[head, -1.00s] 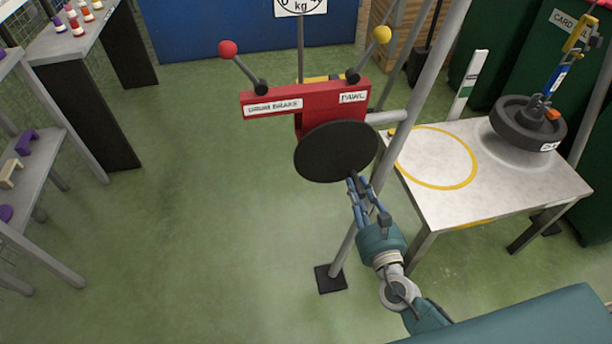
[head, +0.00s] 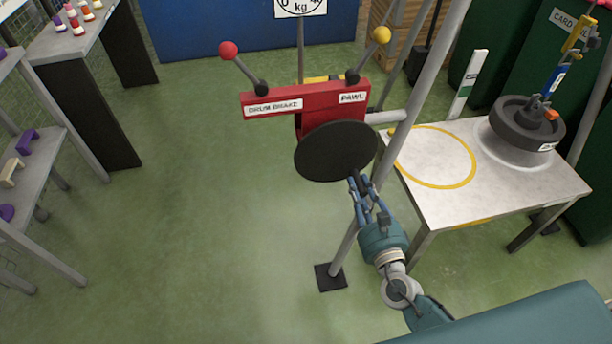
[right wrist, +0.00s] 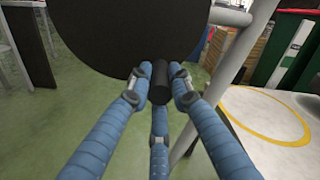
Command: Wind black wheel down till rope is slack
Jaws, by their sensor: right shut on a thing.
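The black wheel (head: 336,151) is mounted below the red winch housing (head: 318,101) in the head view. It also fills the top of the right wrist view (right wrist: 130,35). My right gripper (head: 359,184) is at the wheel's lower right edge. In the right wrist view its blue fingers (right wrist: 159,88) are shut around a short black handle (right wrist: 159,76) on the wheel. A black weight (head: 519,127) with a hook and a blue piece above it sits on the white table (head: 480,195). The rope cannot be made out clearly. My left gripper is out of view.
Levers with a red knob (head: 229,50) and a yellow knob (head: 381,35) stand above the housing, labelled drum brake and pawl. A grey pole (head: 412,97) rises close beside the wheel. Shelves (head: 50,165) stand at the left; the green floor between is clear.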

